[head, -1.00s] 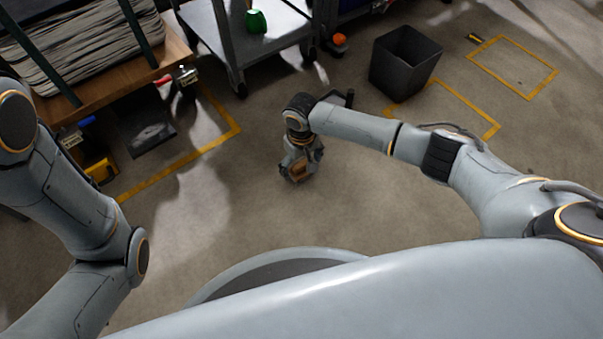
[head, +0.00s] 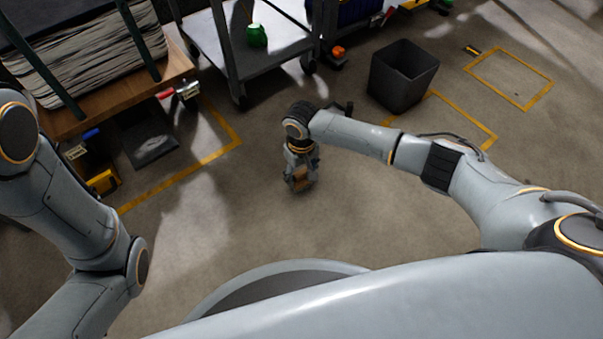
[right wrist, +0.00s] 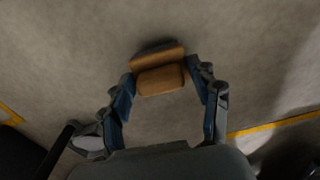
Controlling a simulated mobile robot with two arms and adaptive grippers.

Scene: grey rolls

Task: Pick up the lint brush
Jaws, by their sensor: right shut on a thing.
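The lint brush shows in the right wrist view as a tan wooden block (right wrist: 160,79) with a dark edge behind it. My right gripper (right wrist: 163,84) is shut on it, one finger on each side. In the head view the right gripper (head: 300,181) points down over the floor, and a small brown part of the brush (head: 302,176) shows at its fingers. The rest of the brush is hidden there. My left arm is at the left of the head view, but its gripper is out of the picture.
A dark bin (head: 402,76) stands right of the right gripper. A grey cart (head: 250,50) and a wooden rack (head: 110,95) stand at the back and left. A yellow bin (head: 102,181) is below the rack. Open floor surrounds the gripper.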

